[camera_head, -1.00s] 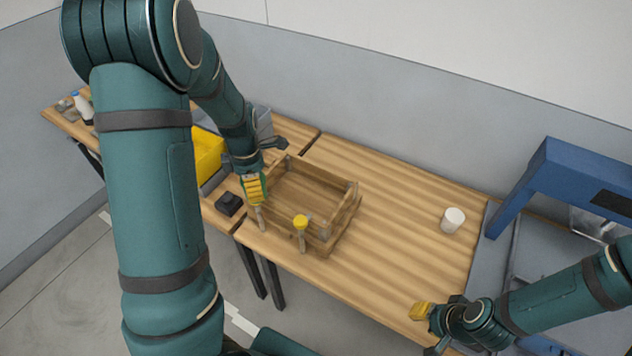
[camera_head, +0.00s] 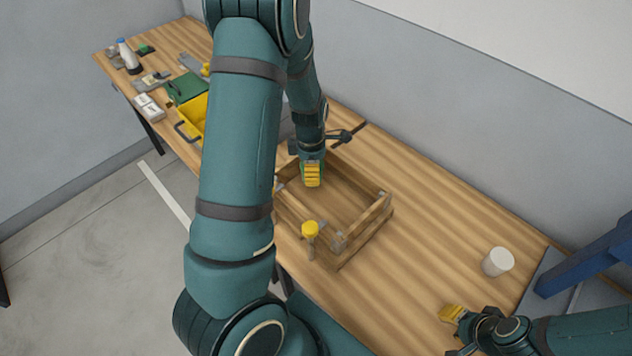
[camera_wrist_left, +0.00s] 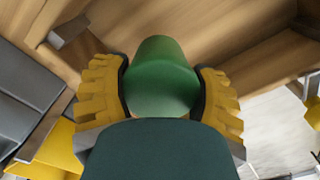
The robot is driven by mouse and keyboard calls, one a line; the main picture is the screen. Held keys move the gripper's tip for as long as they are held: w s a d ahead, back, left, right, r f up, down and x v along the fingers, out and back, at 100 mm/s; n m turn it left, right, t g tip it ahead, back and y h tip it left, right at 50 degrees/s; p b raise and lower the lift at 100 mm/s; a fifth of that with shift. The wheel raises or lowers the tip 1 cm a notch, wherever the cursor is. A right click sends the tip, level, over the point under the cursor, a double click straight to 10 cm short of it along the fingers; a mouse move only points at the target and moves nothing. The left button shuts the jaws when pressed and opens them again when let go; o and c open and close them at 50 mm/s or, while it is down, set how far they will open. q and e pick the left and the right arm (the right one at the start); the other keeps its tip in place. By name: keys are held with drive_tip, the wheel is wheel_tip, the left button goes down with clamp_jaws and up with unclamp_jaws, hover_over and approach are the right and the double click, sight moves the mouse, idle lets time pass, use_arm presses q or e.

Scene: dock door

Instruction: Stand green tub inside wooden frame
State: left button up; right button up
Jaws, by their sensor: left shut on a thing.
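The wooden frame (camera_head: 365,229) is an open slatted box on the wooden table. My left gripper (camera_head: 312,174) is at the frame's left side, over or just inside its back left part. The left wrist view shows its yellow fingers shut on the green tub (camera_wrist_left: 160,75), one on each side, with wooden boards behind. In the head view the tub is almost wholly hidden by the fingers. Whether the tub touches the frame's floor I cannot tell. My right gripper (camera_head: 453,314) is near the table's front edge, away from the frame; its opening does not show clearly.
A yellow-topped tool (camera_head: 310,229) stands at the frame's front side. A white cup (camera_head: 498,262) stands at the right. A yellow bin (camera_head: 192,117), a bottle (camera_head: 127,55) and small items are at the far left. The table between frame and cup is clear.

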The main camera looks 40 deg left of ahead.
use_arm(q)
drive_tip(key=shift+w+f+b, duration=0.1)
drive_tip(key=shift+f+b, duration=0.2)
drive_tip(key=shift+f, duration=1.95)
use_arm(e)
drive_tip(key=shift+f, duration=0.35)
drive_tip(key=shift+f, duration=0.1)
use_arm(q)
drive_tip(key=shift+f, duration=0.2)
use_arm(e)
drive_tip(key=shift+f, duration=0.1)
use_arm(q)
drive_tip(key=o, duration=1.3)
drive_tip(key=shift+r, duration=0.1)
drive_tip(key=shift+r, duration=0.2)
use_arm(e)
drive_tip(key=shift+r, duration=0.25)
use_arm(q)
wheel_tip(320, 180, up, 12)
drive_tip(key=shift+a+f+p, duration=0.1)
drive_tip(key=shift+p, duration=1)
use_arm(e)
wheel_tip(320, 180, up, 2)
drive_tip(key=shift+d+r, duration=0.1)
drive_tip(key=shift+r, duration=0.05)
use_arm(q)
drive_tip(key=shift+s, duration=0.2)
use_arm(e)
drive_tip(key=shift+s, duration=0.1)
